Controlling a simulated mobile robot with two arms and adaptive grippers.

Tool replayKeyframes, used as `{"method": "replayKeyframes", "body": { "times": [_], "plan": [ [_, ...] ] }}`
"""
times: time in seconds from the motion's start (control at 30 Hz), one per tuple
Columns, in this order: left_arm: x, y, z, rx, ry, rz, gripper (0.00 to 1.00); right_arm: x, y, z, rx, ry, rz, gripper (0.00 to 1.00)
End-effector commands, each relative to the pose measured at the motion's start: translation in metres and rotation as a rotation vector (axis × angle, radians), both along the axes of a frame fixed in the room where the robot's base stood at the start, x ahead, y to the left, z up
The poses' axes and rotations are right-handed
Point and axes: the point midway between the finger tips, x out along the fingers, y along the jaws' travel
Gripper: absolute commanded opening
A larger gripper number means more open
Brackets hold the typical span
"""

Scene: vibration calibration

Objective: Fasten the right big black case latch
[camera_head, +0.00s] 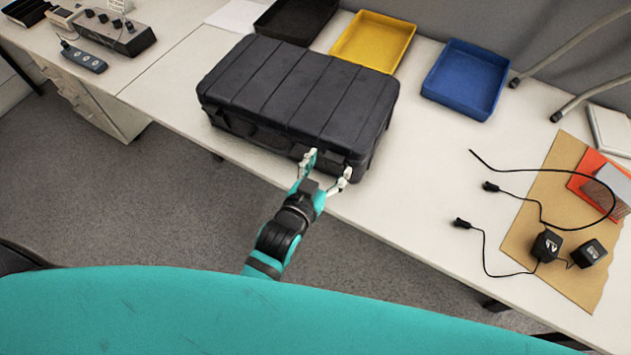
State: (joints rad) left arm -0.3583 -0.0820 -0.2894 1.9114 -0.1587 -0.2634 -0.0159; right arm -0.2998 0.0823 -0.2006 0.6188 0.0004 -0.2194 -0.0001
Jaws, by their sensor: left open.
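The big black case (300,88) lies flat and closed-looking on the white table, with its front side facing me. The right latch (331,158) is on the front side near the right corner. It is small, dark and partly hidden, so I cannot tell whether it is fastened. My left gripper (327,170) is open at the case's front, its two fingertips on either side of the latch area. I cannot tell whether they touch the case. My right gripper is not in view.
Black (296,20), yellow (374,40) and blue (467,78) trays stand behind the case. Cables with black adapters (547,245) lie on the right by a brown sheet (530,225). The table in front of the blue tray is clear.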

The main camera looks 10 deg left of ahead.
Motion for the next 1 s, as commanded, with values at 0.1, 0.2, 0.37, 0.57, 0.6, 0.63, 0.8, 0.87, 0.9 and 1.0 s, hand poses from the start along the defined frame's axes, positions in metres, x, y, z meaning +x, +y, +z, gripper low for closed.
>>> {"method": "replayKeyframes", "body": {
  "times": [0.1, 0.2, 0.37, 0.57, 0.6, 0.63, 0.8, 0.87, 0.9, 1.0],
  "plan": [
    [-0.026, 0.006, 0.005, 0.001, 0.004, -0.001, 0.67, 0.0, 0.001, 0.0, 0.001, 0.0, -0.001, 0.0],
    [-0.047, 0.011, 0.011, 0.001, 0.004, -0.001, 0.67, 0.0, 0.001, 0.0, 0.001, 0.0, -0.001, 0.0],
    [-0.075, 0.019, 0.018, 0.0, 0.003, -0.001, 0.67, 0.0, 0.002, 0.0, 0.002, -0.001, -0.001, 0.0],
    [-0.093, 0.023, 0.025, 0.0, 0.0, 0.0, 0.67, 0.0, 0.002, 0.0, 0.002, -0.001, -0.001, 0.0],
    [-0.094, 0.024, 0.025, 0.001, 0.0, 0.0, 0.67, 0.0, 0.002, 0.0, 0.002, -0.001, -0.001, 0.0],
    [-0.095, 0.024, 0.025, 0.001, 0.0, 0.0, 0.67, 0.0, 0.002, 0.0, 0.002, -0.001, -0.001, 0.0],
    [-0.095, 0.024, 0.025, 0.001, 0.0, 0.0, 0.67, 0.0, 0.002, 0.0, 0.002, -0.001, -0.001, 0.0],
    [-0.095, 0.024, 0.025, 0.001, 0.0, 0.0, 0.67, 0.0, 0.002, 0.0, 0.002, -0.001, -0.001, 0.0],
    [-0.095, 0.024, 0.025, 0.001, 0.0, 0.0, 0.67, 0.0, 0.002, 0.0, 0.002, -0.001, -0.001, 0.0],
    [-0.095, 0.024, 0.025, 0.001, 0.0, 0.0, 0.67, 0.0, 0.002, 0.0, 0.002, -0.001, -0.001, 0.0]
  ]
}}
